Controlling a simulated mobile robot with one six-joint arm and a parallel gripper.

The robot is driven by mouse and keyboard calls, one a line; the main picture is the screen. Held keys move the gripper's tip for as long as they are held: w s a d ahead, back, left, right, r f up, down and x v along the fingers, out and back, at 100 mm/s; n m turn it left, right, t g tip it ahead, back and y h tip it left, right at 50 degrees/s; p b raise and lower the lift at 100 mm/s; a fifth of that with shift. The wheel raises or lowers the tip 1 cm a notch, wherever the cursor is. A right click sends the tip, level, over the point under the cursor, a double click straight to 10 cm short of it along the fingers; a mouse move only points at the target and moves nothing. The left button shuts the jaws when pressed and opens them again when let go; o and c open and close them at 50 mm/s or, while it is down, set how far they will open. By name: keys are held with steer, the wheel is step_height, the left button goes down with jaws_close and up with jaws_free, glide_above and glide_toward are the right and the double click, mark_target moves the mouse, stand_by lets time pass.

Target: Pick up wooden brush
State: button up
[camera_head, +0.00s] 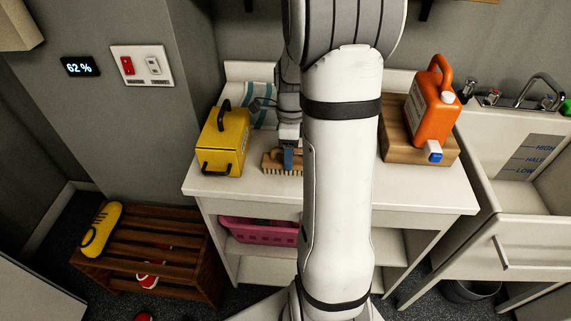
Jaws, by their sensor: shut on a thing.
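The wooden brush (271,161) is on the white counter, with its pale bristles facing down. It sits just right of the yellow box, and my arm hides its right part. My gripper (290,160) reaches down from above and is shut on the brush around its body. Whether the bristles still touch the counter top is hard to tell.
A yellow box (221,142) with black handles stands close left of the brush, with a striped cloth (266,117) behind. An orange jug (431,108) stands on a wooden block (396,137) at right. A sink (510,185) adjoins. A slatted bench (150,262) and pink basket (262,231) are lower.

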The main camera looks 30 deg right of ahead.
steer(key=shift+c, duration=1.4)
steer(key=shift+r, duration=0.15)
step_height(320, 180, up, 10)
steer(key=shift+f, duration=0.1)
